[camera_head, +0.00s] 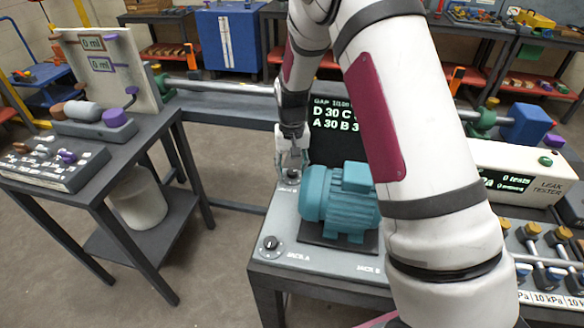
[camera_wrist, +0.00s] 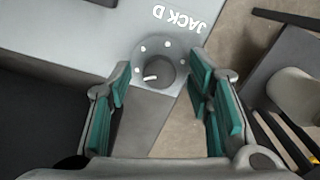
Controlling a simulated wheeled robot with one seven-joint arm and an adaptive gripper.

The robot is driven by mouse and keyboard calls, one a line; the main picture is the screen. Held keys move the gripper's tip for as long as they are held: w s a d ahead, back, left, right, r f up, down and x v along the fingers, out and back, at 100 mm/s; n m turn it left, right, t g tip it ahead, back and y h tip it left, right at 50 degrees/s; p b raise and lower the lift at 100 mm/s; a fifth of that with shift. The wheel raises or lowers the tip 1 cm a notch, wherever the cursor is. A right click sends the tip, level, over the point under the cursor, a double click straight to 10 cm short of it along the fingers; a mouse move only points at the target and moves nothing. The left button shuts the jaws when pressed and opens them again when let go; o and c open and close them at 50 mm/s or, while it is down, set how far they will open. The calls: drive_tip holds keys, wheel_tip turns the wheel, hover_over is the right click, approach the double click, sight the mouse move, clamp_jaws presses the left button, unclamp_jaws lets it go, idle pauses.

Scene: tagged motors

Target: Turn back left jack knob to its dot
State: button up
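The JACK D knob (camera_wrist: 158,72) is a dark grey round dial at the back left corner of the bench top. Its white pointer mark faces left in the wrist view, and several pale dots ring its far side. My gripper (camera_wrist: 160,66) is open, with a teal-padded finger on each side of the knob; I cannot tell whether either one touches it. In the head view my gripper (camera_head: 291,163) points down just above the same knob (camera_head: 292,176), partly covering it. The dark gap display (camera_head: 328,120) reads D 30 and A 30; the C and B readings are partly hidden.
A teal motor (camera_head: 338,203) stands on a dark plate right of my gripper. The JACK A knob (camera_head: 270,243) is at the front left corner. My arm hides much of the bench's right side. A leak tester (camera_head: 530,172) stands farther right; open floor lies left.

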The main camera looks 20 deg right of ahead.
sight(292, 172)
wheel_tip(292, 172, up, 12)
idle(0.6)
drive_tip(key=s+r+n+t, duration=0.1)
drive_tip(key=s+r+t, duration=0.1)
drive_tip(key=s+r, duration=0.8)
drive_tip(key=s+r+n+t, duration=0.1)
drive_tip(key=s+r, duration=0.6)
drive_tip(key=s, duration=0.6)
drive_tip(key=s+f+t, duration=0.1)
drive_tip(key=s, duration=0.8)
drive_tip(key=shift+s+d+f, duration=0.15)
drive_tip(key=shift+s+f, duration=0.05)
drive_tip(key=shift+s, duration=0.2)
